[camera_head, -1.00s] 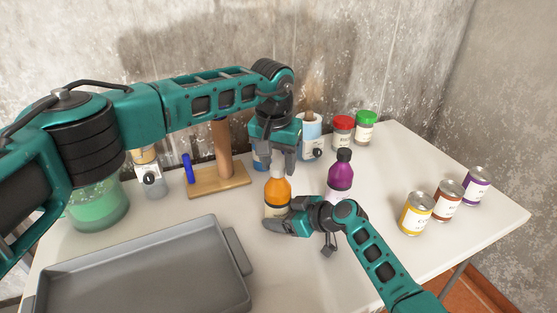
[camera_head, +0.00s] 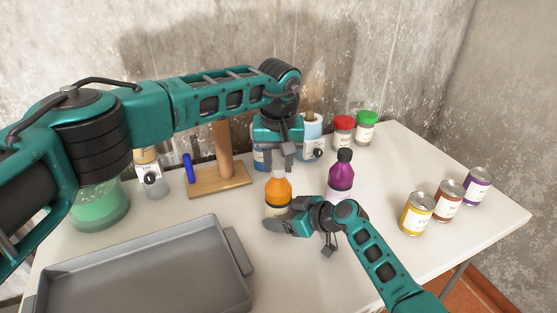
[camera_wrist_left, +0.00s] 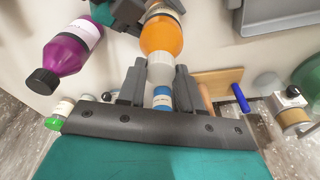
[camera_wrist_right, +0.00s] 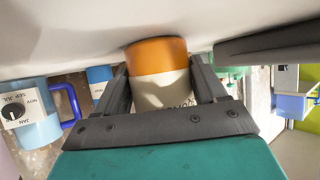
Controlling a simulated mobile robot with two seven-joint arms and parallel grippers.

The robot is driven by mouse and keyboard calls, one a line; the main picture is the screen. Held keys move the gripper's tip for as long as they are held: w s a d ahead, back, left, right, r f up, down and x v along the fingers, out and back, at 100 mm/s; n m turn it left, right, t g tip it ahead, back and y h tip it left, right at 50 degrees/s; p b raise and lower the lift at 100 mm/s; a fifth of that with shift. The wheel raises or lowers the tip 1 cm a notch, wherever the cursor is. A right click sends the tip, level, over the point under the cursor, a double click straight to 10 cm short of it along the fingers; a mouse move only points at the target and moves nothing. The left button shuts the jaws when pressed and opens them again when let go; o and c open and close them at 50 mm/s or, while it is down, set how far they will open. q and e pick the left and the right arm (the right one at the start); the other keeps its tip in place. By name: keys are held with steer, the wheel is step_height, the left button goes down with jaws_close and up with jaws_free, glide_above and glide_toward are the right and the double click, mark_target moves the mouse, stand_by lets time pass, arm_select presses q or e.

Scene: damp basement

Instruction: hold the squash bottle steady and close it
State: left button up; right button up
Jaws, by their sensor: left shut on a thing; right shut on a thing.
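The squash bottle (camera_head: 278,188), orange with a pale label, stands upright on the table; it also shows in the left wrist view (camera_wrist_left: 162,36) and the right wrist view (camera_wrist_right: 158,55). Its white cap (camera_wrist_left: 160,70) sits at the top of the neck. My left gripper (camera_head: 279,164) points down from above and is shut on the cap, one finger on each side. My right gripper (camera_head: 279,222) is low beside the bottle and shut around its labelled body. The exact seating of the cap on the neck is hidden by the left fingers.
A purple bottle (camera_head: 341,172) stands close on the right, behind my right wrist. A wooden stand (camera_head: 222,180) is at the back left and a grey tray (camera_head: 150,280) at the front left. Several cans, including a yellow-labelled one (camera_head: 416,213), stand to the right.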

arm_select(q)
steer(key=o, duration=1)
steer(key=r, duration=0.4)
steer(key=s+r, duration=0.1)
steer(key=r, duration=0.3)
steer(key=s+r, duration=0.1)
steer(key=r, duration=0.3)
arm_select(e)
steer(key=o, duration=1.4)
steer(key=shift+c, duration=0.2)
arm_select(q)
steer(key=shift+f, duration=0.1)
